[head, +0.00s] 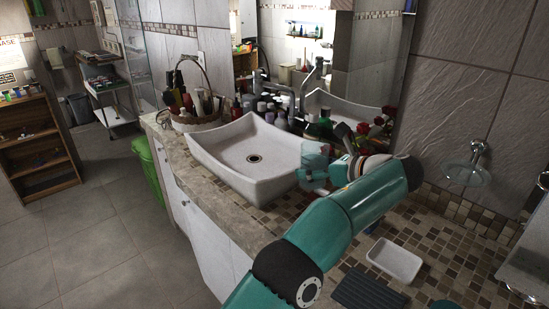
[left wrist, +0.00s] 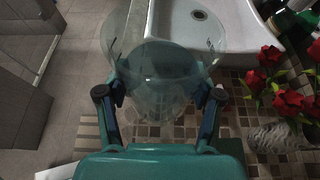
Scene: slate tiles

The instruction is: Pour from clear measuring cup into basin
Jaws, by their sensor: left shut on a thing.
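My left gripper (head: 330,172) comes in from the right of the white basin (head: 225,150) and is shut on the clear measuring cup (head: 313,158). The cup is see-through and sits beside the basin's near right rim. In the left wrist view the cup (left wrist: 165,65) is between the two fingers of the gripper (left wrist: 163,92), and the basin (left wrist: 185,35) with its drain lies behind it. I cannot tell whether the cup holds anything or how far it is tilted. The basin looks empty. My right gripper is not in view.
A wicker basket (head: 195,120) of toiletries stands at the basin's far left. Several bottles (head: 272,112) and the tap (head: 290,97) line its back. Red flowers (left wrist: 290,100) stand to the right. A white soap dish (head: 395,260) and a dark ribbed mat (head: 368,290) lie on the tiled counter.

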